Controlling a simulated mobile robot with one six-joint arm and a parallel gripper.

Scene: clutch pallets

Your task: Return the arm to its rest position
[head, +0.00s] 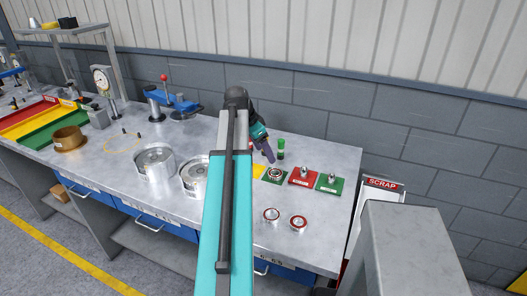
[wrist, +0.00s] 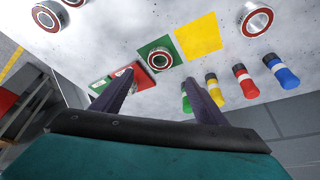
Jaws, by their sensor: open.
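My arm reaches up over the workbench from the bottom of the head view, then bends down at its far end. My gripper (head: 269,157) hangs above the bench near the coloured mats. In the wrist view my gripper (wrist: 160,78) has its two dark fingers spread wide, with nothing between them. Beyond the fingertips a ring bearing (wrist: 160,59) lies on a green mat (wrist: 144,48), beside a bare yellow mat (wrist: 200,35). One finger partly hides the red mat. The arm hides part of the bench in the head view.
Two loose bearings (head: 270,214) (head: 298,222) lie near the front edge. Metal housings (head: 154,163), a blue press (head: 178,103) and a dial gauge (head: 102,80) stand left. A scrap bin (head: 383,184) is right of the bench.

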